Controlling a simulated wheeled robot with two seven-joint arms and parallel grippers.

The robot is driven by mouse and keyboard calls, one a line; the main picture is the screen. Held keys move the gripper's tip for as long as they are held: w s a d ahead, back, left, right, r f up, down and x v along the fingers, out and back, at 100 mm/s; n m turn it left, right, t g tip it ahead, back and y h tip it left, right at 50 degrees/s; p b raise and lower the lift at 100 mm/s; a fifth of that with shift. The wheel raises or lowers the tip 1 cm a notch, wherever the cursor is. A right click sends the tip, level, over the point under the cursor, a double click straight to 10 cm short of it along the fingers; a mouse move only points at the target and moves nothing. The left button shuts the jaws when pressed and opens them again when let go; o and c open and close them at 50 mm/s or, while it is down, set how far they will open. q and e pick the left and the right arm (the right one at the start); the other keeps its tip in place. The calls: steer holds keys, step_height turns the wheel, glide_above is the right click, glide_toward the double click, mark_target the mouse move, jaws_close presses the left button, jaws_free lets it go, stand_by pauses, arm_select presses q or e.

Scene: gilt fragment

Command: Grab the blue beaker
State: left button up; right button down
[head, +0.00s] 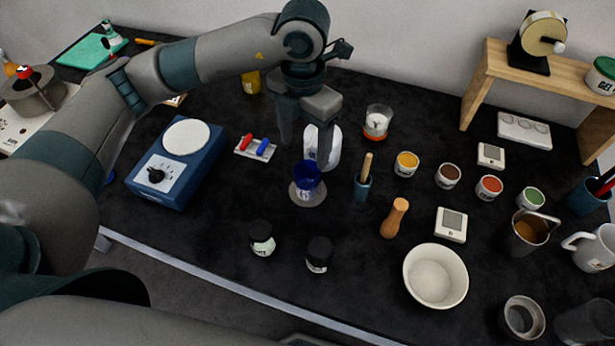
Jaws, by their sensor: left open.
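The blue beaker (307,178) stands upright on a round grey disc (308,198) near the middle of the black table. It is a small, dark blue, see-through cup. My left gripper (305,152) points down just behind and above the beaker. Its jaws are open, with one finger to the left and one to the right, and nothing shows between them except a white object behind. The gripper looks apart from the beaker, though the exact gap is hard to judge. My right gripper is not in view.
A white bottle-like object (334,148) stands close behind the gripper. Two dark-lidded jars (262,238) stand in front. A blue hotplate (178,165) is at left, and a white bowl (435,276) at front right.

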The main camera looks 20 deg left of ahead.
mark_target(307, 163)
arm_select(q)
steer(key=shift+f, duration=0.85)
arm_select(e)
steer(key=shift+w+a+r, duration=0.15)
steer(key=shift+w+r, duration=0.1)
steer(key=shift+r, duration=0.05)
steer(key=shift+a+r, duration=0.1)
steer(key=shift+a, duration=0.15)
arm_select(q)
steer(key=f+p, duration=0.2)
steer(key=f, duration=0.1)
steer(key=f+p, duration=0.1)
steer(key=f, duration=0.1)
steer(key=shift+w+d+f, duration=0.1)
steer(key=shift+w+d, duration=0.1)
steer(key=shift+d, duration=0.05)
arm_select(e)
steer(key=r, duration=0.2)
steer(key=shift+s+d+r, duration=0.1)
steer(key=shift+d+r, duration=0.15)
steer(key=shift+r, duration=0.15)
